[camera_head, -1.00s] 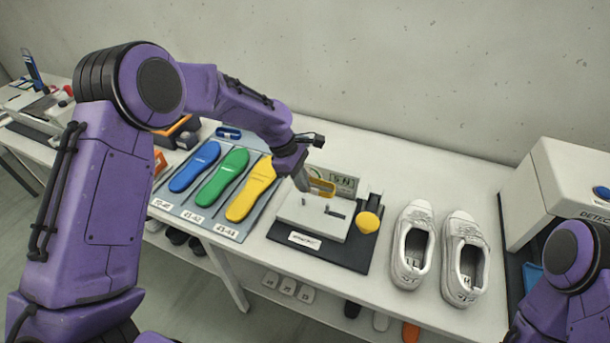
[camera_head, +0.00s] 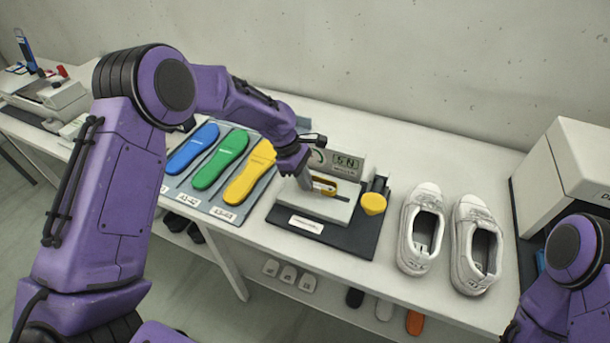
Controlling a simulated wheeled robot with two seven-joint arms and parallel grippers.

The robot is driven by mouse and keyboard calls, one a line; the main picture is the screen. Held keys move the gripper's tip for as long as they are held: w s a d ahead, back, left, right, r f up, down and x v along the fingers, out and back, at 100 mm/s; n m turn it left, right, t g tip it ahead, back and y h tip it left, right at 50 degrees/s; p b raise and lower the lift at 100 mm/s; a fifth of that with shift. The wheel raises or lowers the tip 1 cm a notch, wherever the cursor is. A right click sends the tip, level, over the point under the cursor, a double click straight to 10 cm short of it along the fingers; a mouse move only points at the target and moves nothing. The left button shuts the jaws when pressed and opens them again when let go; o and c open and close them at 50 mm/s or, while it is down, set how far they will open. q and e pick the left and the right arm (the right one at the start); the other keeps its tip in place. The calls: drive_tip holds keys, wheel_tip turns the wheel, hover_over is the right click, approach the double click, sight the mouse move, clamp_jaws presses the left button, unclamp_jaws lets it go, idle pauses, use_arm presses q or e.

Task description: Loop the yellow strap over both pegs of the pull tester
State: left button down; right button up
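The pull tester (camera_head: 310,207) stands on the table, a pale block on a black base with a small display reading "5 N" behind it. The yellow strap (camera_head: 324,187) is a small loop at the fingertips of my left gripper (camera_head: 308,184), low over the tester's block. The fingers look closed on the strap's left end. The pegs are small and mostly hidden by the strap and gripper, so I cannot tell whether the strap is around either. My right gripper is out of view; only its arm shows at lower right.
Blue, green and yellow insoles (camera_head: 249,172) lie on a grey mat left of the tester. A pair of white shoes (camera_head: 476,245) stands to its right. A white box-shaped machine (camera_head: 570,172) is at far right. Clear table lies behind the shoes.

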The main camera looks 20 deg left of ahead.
use_arm(q)
drive_tip(key=shift+s+f, duration=0.2)
drive_tip(key=shift+f, duration=0.35)
drive_tip(key=c, duration=1.4)
unclamp_jaws()
drive_tip(key=shift+o, duration=0.7)
drive_tip(key=shift+s+r, duration=0.15)
drive_tip(key=shift+w+r, duration=0.15)
drive_tip(key=shift+w, duration=0.05)
